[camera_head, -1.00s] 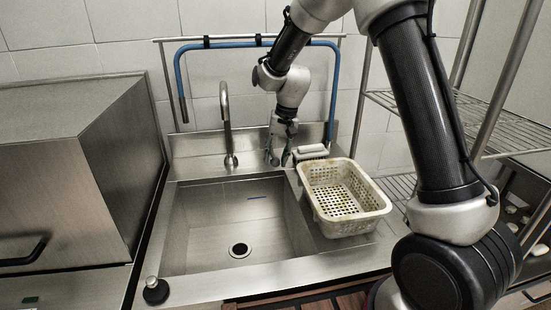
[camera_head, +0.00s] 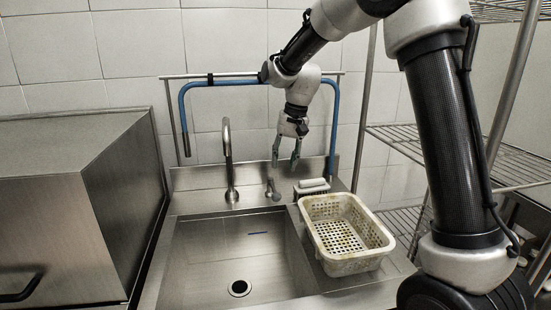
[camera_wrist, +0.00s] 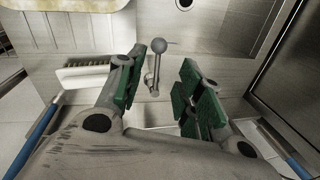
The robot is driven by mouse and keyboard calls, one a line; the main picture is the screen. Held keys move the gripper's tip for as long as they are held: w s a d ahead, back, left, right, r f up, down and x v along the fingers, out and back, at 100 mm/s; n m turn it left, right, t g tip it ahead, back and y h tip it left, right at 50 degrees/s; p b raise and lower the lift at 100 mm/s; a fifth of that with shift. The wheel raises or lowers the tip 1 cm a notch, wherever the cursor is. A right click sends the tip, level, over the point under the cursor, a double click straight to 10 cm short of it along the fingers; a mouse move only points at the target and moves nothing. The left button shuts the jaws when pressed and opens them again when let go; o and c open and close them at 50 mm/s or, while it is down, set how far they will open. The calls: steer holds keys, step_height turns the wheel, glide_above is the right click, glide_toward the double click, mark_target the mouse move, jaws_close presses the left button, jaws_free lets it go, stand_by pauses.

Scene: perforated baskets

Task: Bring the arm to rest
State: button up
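My gripper (camera_head: 286,165) hangs from the raised arm above the back of the sink, fingers pointing down. In the wrist view my gripper (camera_wrist: 155,90) is open, its green-padded fingers apart with nothing held between them. A small metal tap handle (camera_head: 272,190) stands below the fingers on the sink's back ledge. In the wrist view the handle (camera_wrist: 157,62) shows between the fingers, apparently clear of them.
A blue hose (camera_head: 335,115) hangs on a rail behind my gripper. The faucet (camera_head: 228,160) stands left of it. A cream perforated basket (camera_head: 352,258), empty, sits right of the sink basin (camera_head: 215,260). A white-topped brush (camera_head: 313,184) lies behind the basket. A wire shelf (camera_head: 490,160) stands right.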

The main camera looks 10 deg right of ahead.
steer(key=s+d+r+t, duration=0.1)
steer(key=s+d+r, duration=0.1)
steer(key=s+d, duration=0.4)
steer(key=s+d+r+n+t+h, duration=0.1)
steer(key=s+d+r, duration=0.2)
steer(key=s, duration=1.2)
steer(key=s+d+r+n+t+h, duration=0.1)
steer(key=s+d+r+t, duration=0.1)
steer(key=s+d, duration=0.8)
steer(key=shift+s+r, duration=0.35)
steer(key=shift+s, duration=0.15)
